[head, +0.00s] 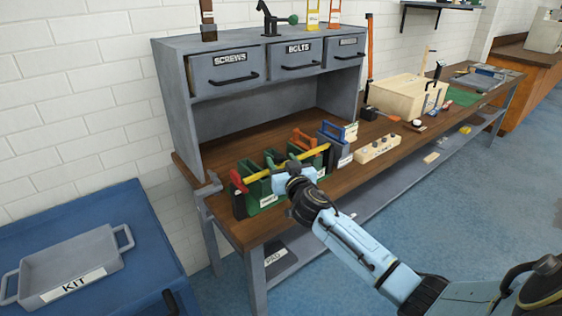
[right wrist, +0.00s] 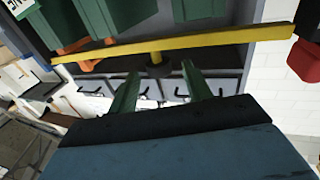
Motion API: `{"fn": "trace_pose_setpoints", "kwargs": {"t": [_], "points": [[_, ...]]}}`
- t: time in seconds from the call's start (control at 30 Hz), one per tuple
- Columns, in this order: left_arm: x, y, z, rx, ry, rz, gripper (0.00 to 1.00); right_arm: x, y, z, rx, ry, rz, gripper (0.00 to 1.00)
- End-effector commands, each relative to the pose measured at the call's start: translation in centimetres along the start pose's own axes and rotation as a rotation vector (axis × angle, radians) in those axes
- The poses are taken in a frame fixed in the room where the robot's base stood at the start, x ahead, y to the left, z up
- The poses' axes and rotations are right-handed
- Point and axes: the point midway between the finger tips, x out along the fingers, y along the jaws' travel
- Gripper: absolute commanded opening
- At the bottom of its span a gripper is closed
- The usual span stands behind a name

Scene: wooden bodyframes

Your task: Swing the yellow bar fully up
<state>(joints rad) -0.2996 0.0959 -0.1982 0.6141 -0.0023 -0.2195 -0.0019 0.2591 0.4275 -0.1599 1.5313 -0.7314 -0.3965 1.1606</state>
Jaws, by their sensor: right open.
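The yellow bar (head: 258,176) runs low across the front of the green bins (head: 262,193) on the workbench. In the right wrist view the yellow bar (right wrist: 220,39) crosses the upper part, slightly tilted, with a dark round knob (right wrist: 160,69) at its middle. My right gripper (head: 296,167) is at the bar's middle in the head view, hiding part of it. In the right wrist view its two green fingers (right wrist: 159,72) are apart, with the knob showing between their tips. Contact with the knob or bar cannot be told. My left gripper is out of view.
A red piece (head: 238,181) is at the bar's left end. A grey drawer cabinet (head: 176,80) stands behind the bins. A blue bin (head: 337,149) and a wooden block with holes (head: 377,150) are to the right. A grey KIT tray (head: 72,265) lies on the blue cart.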

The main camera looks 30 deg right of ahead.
Motion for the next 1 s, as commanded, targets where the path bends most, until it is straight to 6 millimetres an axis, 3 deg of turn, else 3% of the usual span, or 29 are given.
{"fn": "trace_pose_setpoints", "kwargs": {"t": [0.17,0.47,0.83,1.0], "points": [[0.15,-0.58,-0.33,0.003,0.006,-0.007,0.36,1.16,0.03,0.00,-0.001,0.000,0.001,0.49],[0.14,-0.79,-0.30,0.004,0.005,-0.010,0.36,1.32,0.03,-0.01,-0.001,-0.001,0.000,0.49],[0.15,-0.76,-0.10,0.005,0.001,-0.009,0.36,1.30,0.03,0.00,-0.001,0.000,0.000,0.02],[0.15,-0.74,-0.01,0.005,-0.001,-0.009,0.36,1.29,0.03,-0.01,0.000,-0.001,0.001,0.00]]}}
